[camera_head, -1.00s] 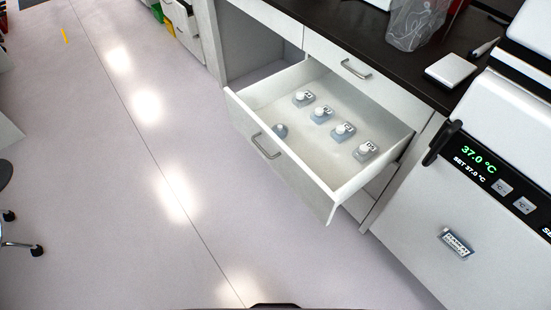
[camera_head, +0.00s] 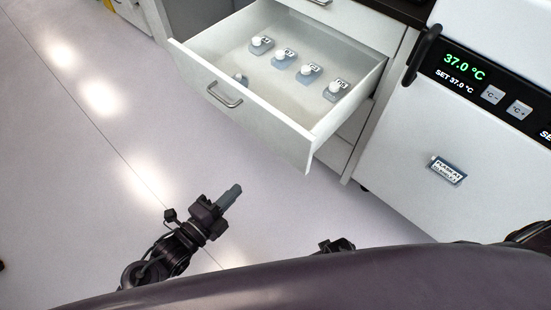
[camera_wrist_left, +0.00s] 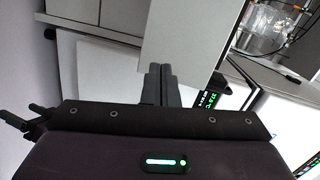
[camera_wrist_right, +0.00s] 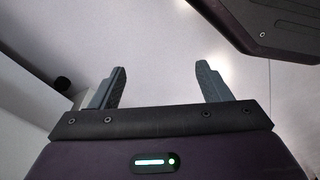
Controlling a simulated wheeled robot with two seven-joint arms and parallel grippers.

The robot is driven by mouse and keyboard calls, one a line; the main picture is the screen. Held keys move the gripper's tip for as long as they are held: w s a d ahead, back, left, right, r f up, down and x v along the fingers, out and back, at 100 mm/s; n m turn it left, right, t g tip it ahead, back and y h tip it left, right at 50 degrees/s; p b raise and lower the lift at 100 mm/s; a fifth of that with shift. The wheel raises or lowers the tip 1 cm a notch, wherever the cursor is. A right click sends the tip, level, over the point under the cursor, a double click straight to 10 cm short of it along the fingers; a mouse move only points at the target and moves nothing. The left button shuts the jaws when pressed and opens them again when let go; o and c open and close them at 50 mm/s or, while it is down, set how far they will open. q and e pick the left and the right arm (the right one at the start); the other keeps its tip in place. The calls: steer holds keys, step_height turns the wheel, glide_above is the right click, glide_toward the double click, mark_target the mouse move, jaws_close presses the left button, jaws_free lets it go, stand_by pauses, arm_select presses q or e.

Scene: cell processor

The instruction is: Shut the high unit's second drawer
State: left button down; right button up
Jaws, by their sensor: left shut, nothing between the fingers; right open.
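The drawer (camera_head: 262,118) of the white unit stands pulled far out, with a metal bar handle (camera_head: 225,94) on its front. Several small labelled flasks with white caps (camera_head: 308,72) stand inside it. My left gripper (camera_head: 232,192) is shut and empty, in front of and below the drawer front and apart from it in the head view. In the left wrist view its closed fingers (camera_wrist_left: 159,84) point toward a pale panel. My right gripper (camera_wrist_right: 161,88) is open with nothing between its fingers; in the head view only a small dark part shows near the bottom.
Another drawer (camera_head: 307,5) above is closed. A white incubator (camera_head: 440,130) with a 37.0 °C display and a black handle (camera_head: 423,55) stands right of the unit. A dark countertop (camera_head: 405,10) lies above. The floor at left is clear.

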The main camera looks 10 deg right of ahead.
mark_target(291, 144)
arm_select(q)
step_height(291, 144, up, 5)
steer(key=s+d+m+h, duration=0.1)
steer(key=d+m+h, duration=0.1)
steer(key=d+m, duration=0.1)
steer(key=x, duration=1.3)
steer(key=shift+d+f, duration=0.1)
steer(key=shift+f, duration=0.25)
arm_select(e)
steer(key=shift+w+a+r, duration=0.2)
steer(key=shift+w+r, duration=0.2)
steer(key=shift+w, duration=0.2)
